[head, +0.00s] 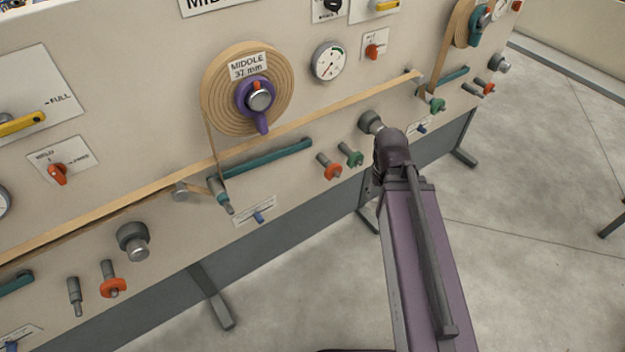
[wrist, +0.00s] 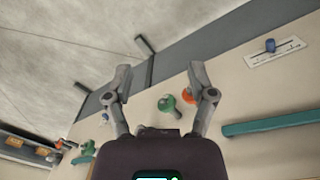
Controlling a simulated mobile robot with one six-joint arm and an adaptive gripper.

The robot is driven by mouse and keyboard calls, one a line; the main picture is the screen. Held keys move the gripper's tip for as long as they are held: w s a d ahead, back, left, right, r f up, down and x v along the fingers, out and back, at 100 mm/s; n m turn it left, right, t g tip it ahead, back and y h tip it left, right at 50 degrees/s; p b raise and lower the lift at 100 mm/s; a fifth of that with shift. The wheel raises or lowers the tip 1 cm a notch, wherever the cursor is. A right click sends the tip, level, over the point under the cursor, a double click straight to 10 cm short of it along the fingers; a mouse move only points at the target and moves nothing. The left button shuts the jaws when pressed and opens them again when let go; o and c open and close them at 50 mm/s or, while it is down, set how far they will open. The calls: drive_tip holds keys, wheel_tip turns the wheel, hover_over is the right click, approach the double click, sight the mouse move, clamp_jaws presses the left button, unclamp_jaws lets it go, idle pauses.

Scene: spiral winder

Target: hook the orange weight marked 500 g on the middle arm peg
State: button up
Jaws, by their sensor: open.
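An orange weight (head: 331,170) hangs on a short peg low on the panel, beside a green weight (head: 351,155); no mark on either is readable. In the wrist view the orange weight (wrist: 187,99) is partly behind a finger, with the green weight (wrist: 167,103) next to it. The teal middle arm (head: 265,159) lies below the roll labelled MIDDLE; a grey and teal peg end (head: 222,201) shows at its left. The arm also shows in the wrist view (wrist: 270,122). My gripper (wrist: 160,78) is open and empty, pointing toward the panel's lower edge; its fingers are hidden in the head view.
Other orange weights hang at lower left (head: 113,287) and upper right (head: 485,87). A grey knob (head: 134,241) sticks out. Floor (head: 540,220) in front is clear.

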drive_tip(key=w+a+f+n+h+b, duration=0.3)
drive_tip(key=w+f+n+b, duration=0.35)
drive_tip(key=f+b, duration=0.2)
drive_tip(key=n+t+h+b, duration=0.8)
drive_tip(key=n+b, duration=1)
drive_tip(key=b, duration=0.4)
approach(330, 176)
drive_tip(key=a, duration=0.3)
drive_tip(key=shift+s+d+r, duration=0.15)
drive_tip(key=shift+s+d, duration=0.1)
drive_tip(key=shift+d, duration=0.1)
drive_tip(key=shift+y, duration=0.3)
drive_tip(key=shift+b+x, duration=2.4)
drive_tip(key=shift+x, duration=4.45)
drive_tip(key=shift+c, duration=0.2)
